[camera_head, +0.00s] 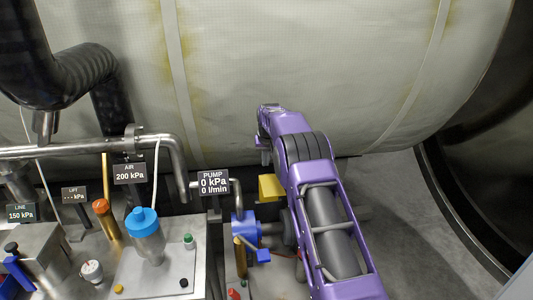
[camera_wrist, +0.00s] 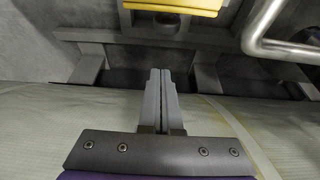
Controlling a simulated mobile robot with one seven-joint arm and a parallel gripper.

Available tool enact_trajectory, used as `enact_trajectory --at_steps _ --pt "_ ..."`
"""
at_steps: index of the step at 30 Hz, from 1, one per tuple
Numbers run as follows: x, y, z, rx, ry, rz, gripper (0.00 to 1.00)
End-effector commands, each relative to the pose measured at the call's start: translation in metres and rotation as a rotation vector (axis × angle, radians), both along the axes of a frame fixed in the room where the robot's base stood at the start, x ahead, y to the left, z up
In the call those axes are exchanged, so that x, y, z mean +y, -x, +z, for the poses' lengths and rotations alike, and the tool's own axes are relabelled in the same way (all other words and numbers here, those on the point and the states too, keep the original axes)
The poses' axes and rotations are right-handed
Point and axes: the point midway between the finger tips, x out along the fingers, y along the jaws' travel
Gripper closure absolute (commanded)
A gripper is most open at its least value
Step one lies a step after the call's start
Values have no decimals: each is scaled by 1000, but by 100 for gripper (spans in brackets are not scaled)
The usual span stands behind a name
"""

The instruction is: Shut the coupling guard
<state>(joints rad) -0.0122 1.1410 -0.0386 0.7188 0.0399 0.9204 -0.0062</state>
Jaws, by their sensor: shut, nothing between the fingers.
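The yellow coupling guard (camera_head: 271,188) stands raised above the shaft (camera_head: 272,228) beside the blue pump (camera_head: 240,229) in the head view. My arm hides part of the area to its right. In the wrist view a yellow part (camera_wrist: 172,5), which looks like the guard, is cut by the top edge. My gripper (camera_wrist: 160,74) is shut and empty, its grey fingers together and pointing towards the yellow part, apart from it in the picture.
A bent metal pipe (camera_wrist: 258,35) lies to the right in the wrist view. The pump sign (camera_head: 213,186) stands left of the guard. A large pale insulated vessel (camera_head: 300,70) fills the back. Bare floor (camera_head: 405,220) lies at the right.

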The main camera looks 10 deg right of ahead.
Motion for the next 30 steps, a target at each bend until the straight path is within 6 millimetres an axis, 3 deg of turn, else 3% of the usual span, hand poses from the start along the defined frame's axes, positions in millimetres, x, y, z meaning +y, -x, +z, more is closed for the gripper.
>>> enact_trajectory --at_steps 2,18,30 --pt "0 -4 -13 2 0 0 100" --pt "0 32 -9 0 1 0 100" --pt "0 37 -10 -1 1 0 100"
